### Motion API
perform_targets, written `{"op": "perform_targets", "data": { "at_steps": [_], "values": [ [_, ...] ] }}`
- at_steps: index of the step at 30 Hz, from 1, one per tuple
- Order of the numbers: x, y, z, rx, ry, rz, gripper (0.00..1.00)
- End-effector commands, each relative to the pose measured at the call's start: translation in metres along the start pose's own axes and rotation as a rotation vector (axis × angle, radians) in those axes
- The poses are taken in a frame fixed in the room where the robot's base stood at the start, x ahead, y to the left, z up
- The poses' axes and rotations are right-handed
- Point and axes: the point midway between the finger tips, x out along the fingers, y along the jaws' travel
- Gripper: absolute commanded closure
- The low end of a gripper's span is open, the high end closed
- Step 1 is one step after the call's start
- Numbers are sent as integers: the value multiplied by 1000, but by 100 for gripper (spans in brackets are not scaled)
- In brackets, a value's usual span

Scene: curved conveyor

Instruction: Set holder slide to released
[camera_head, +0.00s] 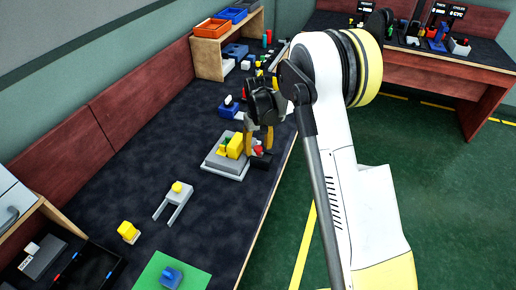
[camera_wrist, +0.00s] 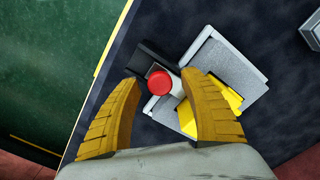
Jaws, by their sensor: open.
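A grey stepped fixture (camera_head: 212,161) stands on the dark bench, with a yellow block (camera_head: 235,146) on top. A red round knob (camera_head: 257,150) on a small grey body sits at its side, over a black base (camera_head: 261,162). I cannot tell for sure which part is the holder slide. In the wrist view the red knob (camera_wrist: 160,83) lies between my two yellow fingers, with the grey plate (camera_wrist: 240,68) and yellow piece (camera_wrist: 228,95) to the right. My gripper (camera_head: 258,140) is open above the fixture; whether it touches anything is unclear.
A grey fork-shaped part with a yellow knob (camera_head: 177,187), a yellow block (camera_head: 128,231) and a green mat (camera_head: 150,270) lie nearer. A wooden shelf with bins (camera_head: 209,29) and several small parts stand beyond. The bench edge runs close to the fixture's right.

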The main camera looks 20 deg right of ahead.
Motion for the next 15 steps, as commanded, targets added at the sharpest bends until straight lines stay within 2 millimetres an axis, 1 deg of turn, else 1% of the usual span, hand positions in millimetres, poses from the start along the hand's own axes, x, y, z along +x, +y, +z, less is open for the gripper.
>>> {"op": "perform_targets", "data": {
  "at_steps": [1, 2, 3, 6, 11, 15],
  "values": [
    [0, 0, 0, 0, 0, 0, 50],
    [0, 0, 0, 0, 0, 0, 59],
    [0, 0, 0, 0, 0, 0, 71],
    [0, 0, 0, 0, 0, 0, 100],
    [0, 2, 1, 1, 0, 0, 100],
    [0, 14, 13, 2, 0, 0, 100]
  ]
}}
